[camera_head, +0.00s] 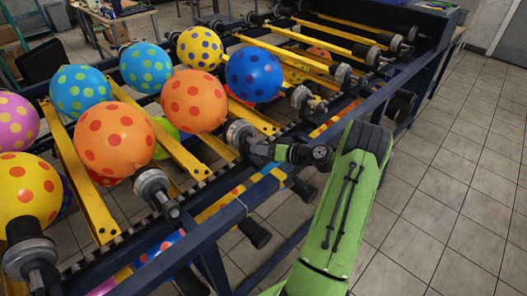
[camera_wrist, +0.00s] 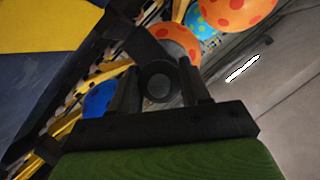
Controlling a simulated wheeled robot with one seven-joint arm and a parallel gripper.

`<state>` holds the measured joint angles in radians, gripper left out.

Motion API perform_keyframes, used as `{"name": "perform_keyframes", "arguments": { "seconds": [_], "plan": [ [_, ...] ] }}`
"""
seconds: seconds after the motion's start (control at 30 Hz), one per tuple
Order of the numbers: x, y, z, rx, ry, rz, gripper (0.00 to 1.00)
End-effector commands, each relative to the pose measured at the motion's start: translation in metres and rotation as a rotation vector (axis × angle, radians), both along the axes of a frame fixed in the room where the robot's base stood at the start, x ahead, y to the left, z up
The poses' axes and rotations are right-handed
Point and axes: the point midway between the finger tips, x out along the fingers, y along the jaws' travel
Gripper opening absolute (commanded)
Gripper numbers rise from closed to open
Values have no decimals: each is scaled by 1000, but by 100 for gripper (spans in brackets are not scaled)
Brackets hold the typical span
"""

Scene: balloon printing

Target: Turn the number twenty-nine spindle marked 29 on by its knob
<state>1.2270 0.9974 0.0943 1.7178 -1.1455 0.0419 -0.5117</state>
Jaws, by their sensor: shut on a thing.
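The spindle in front of my gripper has a metal disc (camera_head: 238,134) and a dark shaft on the near rail of the machine. An orange balloon with red dots (camera_head: 194,101) sits behind it. No number 29 is legible on it. My gripper (camera_head: 282,152) reaches from the right at the outer end of this spindle. In the wrist view, my gripper's two dark fingers stand on either side of a round dark knob (camera_wrist: 158,86), seen end-on. My gripper is shut on this knob. The head view largely hides the knob behind the gripper.
Neighbouring spindles stand along the same rail, one at the left (camera_head: 154,187) and one at the right (camera_head: 305,98). A dark blue frame beam (camera_head: 215,222) runs below them. Dotted balloons fill the machine's left part. Tiled floor (camera_head: 445,170) at the right is clear.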

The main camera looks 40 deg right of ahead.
Motion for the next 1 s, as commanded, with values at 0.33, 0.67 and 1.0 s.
{"name": "perform_keyframes", "arguments": {
  "seconds": [0.33, 0.67, 1.0],
  "plan": [
    [-1, -1, -1, 328, 8, -3, 16],
    [-1, -1, -1, 598, 16, -2, 16],
    [0, -1, -1, 753, 21, -3, 16]
  ]
}}
